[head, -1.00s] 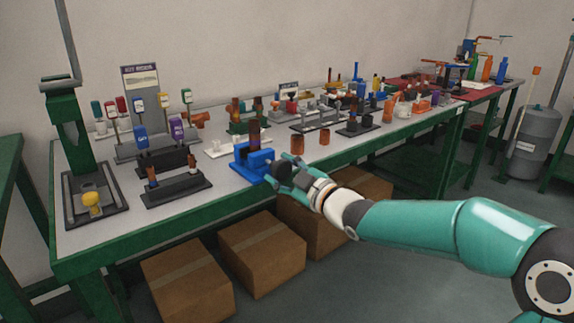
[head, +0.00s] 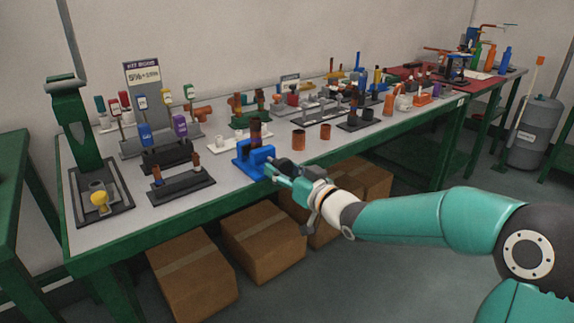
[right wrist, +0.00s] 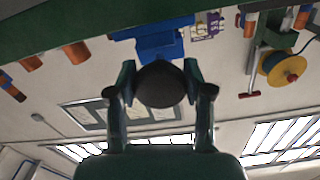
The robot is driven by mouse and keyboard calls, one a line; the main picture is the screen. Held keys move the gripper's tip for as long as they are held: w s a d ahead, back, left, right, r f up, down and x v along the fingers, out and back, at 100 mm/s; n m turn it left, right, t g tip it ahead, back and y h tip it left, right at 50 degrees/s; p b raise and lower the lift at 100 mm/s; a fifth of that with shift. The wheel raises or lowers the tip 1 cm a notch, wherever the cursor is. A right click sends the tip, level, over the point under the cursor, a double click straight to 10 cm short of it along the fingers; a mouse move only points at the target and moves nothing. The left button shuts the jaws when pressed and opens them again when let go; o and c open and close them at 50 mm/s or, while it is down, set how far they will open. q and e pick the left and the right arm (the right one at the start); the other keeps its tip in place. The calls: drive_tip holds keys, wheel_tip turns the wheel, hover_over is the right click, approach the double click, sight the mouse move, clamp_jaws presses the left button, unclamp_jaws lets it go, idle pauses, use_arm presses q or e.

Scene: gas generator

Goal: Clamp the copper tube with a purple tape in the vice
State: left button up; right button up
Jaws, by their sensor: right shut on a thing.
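The blue vice (head: 253,164) stands at the front edge of the workbench. A brown copper tube (head: 256,133) with a dark band stands upright at its jaws; the band's colour is hard to tell, and I cannot tell how tightly the jaws hold it. My right gripper (head: 273,172) is at the vice's front side. In the right wrist view, my right gripper (right wrist: 160,88) is shut on a dark round knob (right wrist: 160,84) in front of the blue vice (right wrist: 158,40). My left gripper is not in view.
Two short copper pieces (head: 299,139) stand right of the vice. A black rack (head: 180,185) with small copper tubes is to its left. A white holder (head: 228,140) is behind it. Cardboard boxes (head: 262,243) lie under the workbench (head: 130,235).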

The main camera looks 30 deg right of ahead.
drive_tip(key=shift+f+m, duration=0.35)
drive_tip(key=shift+m, duration=0.25)
drive_tip(key=o, duration=1.1)
drive_tip(key=shift+o, duration=0.2)
drive_tip(key=shift+r, duration=0.2)
drive_tip(key=shift+s, duration=0.1)
drive_tip(key=s, duration=1.2)
drive_tip(key=shift+d, duration=0.45)
